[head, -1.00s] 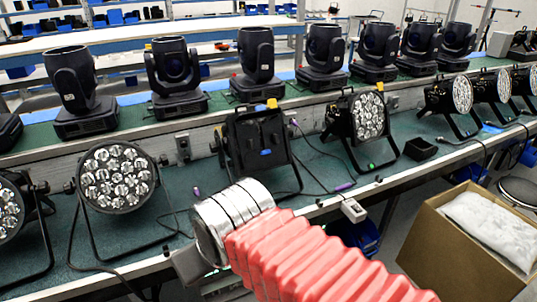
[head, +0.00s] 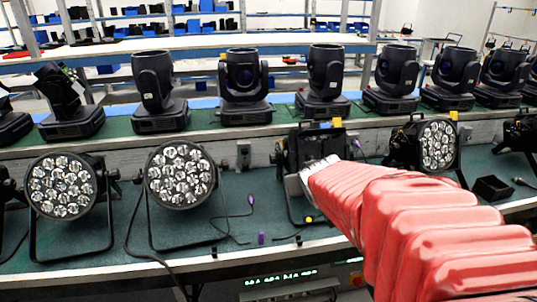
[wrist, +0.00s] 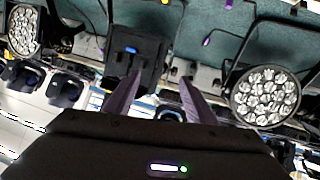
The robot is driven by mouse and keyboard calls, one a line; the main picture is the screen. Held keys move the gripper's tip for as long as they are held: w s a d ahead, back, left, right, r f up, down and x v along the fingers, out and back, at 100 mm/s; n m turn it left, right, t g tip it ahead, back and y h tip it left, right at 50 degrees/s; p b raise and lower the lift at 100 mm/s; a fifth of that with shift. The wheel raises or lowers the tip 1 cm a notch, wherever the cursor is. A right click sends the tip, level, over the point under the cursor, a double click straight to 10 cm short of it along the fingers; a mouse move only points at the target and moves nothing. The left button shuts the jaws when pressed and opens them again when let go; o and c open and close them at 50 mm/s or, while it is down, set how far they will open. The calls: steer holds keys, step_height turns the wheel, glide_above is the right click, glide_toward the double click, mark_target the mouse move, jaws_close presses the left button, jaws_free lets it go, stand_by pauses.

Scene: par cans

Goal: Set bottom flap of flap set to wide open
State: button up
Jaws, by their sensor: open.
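A black lamp with a square, flat dark front (head: 298,152) stands on the green bench and seems to carry the flap set. A yellow tab (head: 337,122) shows at its top. My red-sleeved arm covers its right and lower part. In the upside-down wrist view the dark panels (wrist: 147,62) show a blue tab (wrist: 132,49) toward the bench side. I cannot tell the bottom flap's angle. My gripper (wrist: 160,78) is open and empty, its fingers pointing at the panels' upper part. I cannot tell the gap. The head view hides the fingertips.
Round par cans stand left (head: 180,174) and right (head: 437,144) of the lamp. Cables and a purple connector (head: 251,198) lie on the bench (head: 235,235). Moving-head lights (head: 243,86) line a raised shelf behind. A small black box (head: 491,188) sits at right.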

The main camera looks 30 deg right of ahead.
steer(key=w+d+f+t, duration=0.1)
steer(key=d+f, duration=0.3)
steer(key=d, duration=0.4)
steer(key=w+d+f+t+y, duration=0.1)
steer(key=w+d+f+t, duration=0.1)
steer(key=d+f, duration=0.3)
steer(key=w+d, duration=0.1)
steer(key=d, duration=0.3)
steer(key=shift+d+t, duration=0.3)
steer(key=shift+w, duration=0.15)
steer(key=x, duration=1.3)
steer(key=shift+w+f, duration=0.3)
steer(key=shift+w, duration=0.05)
steer(key=shift+a, duration=0.1)
steer(key=shift+c, duration=0.4)
